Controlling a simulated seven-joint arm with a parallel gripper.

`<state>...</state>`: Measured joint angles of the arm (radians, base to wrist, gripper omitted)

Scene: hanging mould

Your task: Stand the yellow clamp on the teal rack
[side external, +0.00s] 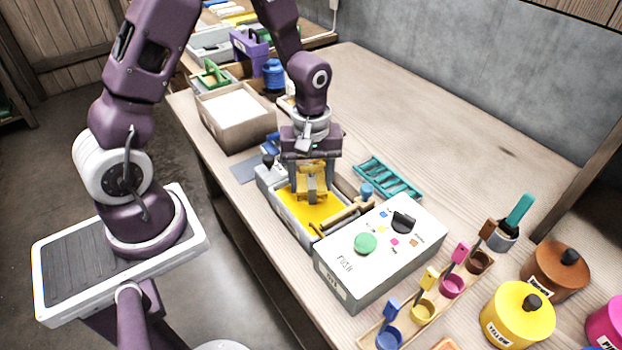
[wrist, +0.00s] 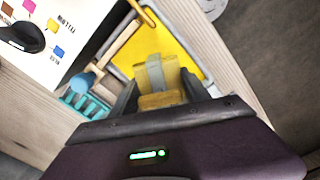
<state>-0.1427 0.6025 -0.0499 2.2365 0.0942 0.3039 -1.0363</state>
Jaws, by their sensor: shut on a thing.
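The yellow clamp (side external: 312,181) is between the fingers of my gripper (side external: 312,178), which is shut on it. In the side view it is held over a tray (side external: 292,223) of yellow liquid; I cannot tell whether its lower end touches the liquid. In the wrist view the clamp (wrist: 160,80) shows a grey band on its top, between my dark fingers (wrist: 158,98). The teal rack (side external: 388,181) lies on the table to the right of the tray, apart from my gripper, with its slats bare. Part of it shows in the wrist view (wrist: 84,103).
A white control box (side external: 380,250) with a green button and a dark knob stands close in front of the tray. A wooden-handled tool (side external: 340,217) lies along the tray's right side. Small colour cups and lidded pots (side external: 518,315) stand at the front right. The table behind the rack is clear.

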